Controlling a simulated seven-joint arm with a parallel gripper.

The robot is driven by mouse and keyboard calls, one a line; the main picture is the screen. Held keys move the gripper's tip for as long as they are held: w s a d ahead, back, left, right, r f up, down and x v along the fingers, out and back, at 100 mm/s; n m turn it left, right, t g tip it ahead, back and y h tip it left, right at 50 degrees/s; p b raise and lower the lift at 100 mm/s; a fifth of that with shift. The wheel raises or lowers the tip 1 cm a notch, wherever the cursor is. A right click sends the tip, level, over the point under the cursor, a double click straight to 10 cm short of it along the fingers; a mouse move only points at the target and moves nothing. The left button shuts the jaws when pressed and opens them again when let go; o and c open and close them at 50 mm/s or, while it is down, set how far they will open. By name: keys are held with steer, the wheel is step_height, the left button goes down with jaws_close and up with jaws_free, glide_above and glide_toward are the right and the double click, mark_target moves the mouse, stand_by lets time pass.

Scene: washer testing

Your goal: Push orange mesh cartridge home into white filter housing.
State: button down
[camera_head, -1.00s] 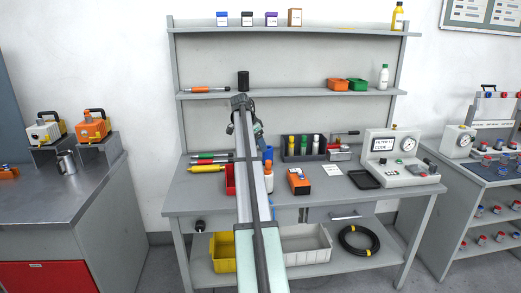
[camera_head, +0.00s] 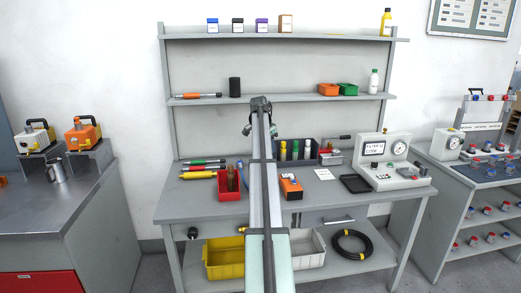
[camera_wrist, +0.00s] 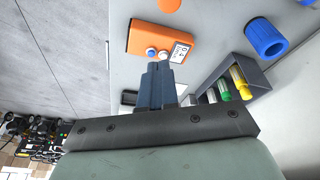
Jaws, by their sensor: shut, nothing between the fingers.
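My gripper (camera_wrist: 160,85) is shut and empty in the wrist view, its blue-grey fingers together above the bench. In the head view my arm hides it. A rounded orange piece (camera_wrist: 170,5) is cut off at the top edge of the wrist view; I cannot tell whether it is the mesh cartridge. I cannot make out a white filter housing with certainty. A white tester (camera_head: 378,176) with a gauge and screen stands on the bench at the right, well apart from my arm.
An orange box (camera_wrist: 160,42) with a label lies near the fingers. A dark rack (camera_wrist: 258,80) holds several coloured vials, and a blue cup (camera_wrist: 265,38) stands beyond. The bench also bears a red bin (camera_head: 229,194), a black tray (camera_head: 356,184) and several pens.

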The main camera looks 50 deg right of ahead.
steer(key=w+n, duration=0.1)
steer(key=n, duration=0.4)
steer(key=a+n+y, duration=0.1)
steer(key=n, duration=0.4)
steer(key=w+n+t+y, duration=0.1)
steer(key=n, duration=0.4)
steer(key=shift+w+a+f+n, duration=0.15)
steer(key=shift+w+a+n, duration=0.1)
steer(key=shift+w+n, duration=0.15)
steer(key=n, duration=0.3)
steer(key=shift+w+a+n+y, duration=0.1)
steer(key=shift+a+n+y, duration=0.15)
steer(key=shift+n+y, duration=0.05)
steer(key=n, duration=0.3)
steer(key=shift+a, duration=0.2)
steer(key=n, duration=0.3)
steer(key=shift+a+n, duration=0.15)
steer(key=shift+n, duration=0.25)
steer(key=n, duration=0.4)
steer(key=shift+f, duration=1.6)
